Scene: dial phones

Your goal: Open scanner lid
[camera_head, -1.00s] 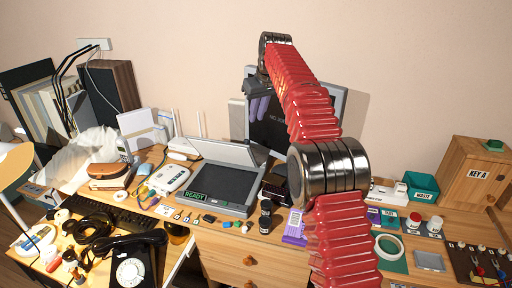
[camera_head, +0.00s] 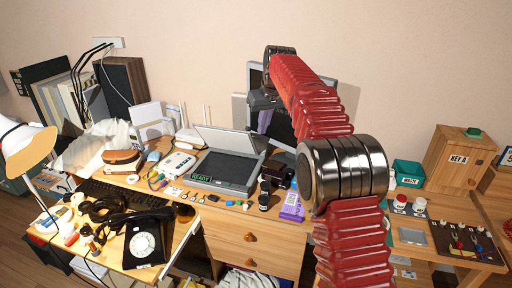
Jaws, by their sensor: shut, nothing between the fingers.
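The scanner (camera_head: 226,172) lies on the desk left of my arm, with a dark glass bed and a green "READY" label on its front. Its grey lid (camera_head: 225,141) stands raised at the back edge, tilted up, so the glass is uncovered. My gripper (camera_head: 262,104) is up at the end of the red arm, in front of the monitor and above and behind the scanner lid, apart from it. It looks shut and holds nothing visible; the fingertips are small and partly hidden.
A monitor (camera_head: 283,124) stands behind the scanner, partly hidden by my arm. A black dial phone (camera_head: 145,238), a keyboard (camera_head: 110,196) and a white desk phone (camera_head: 173,165) are to the left. A purple calculator (camera_head: 291,207) and small bottles sit right of the scanner.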

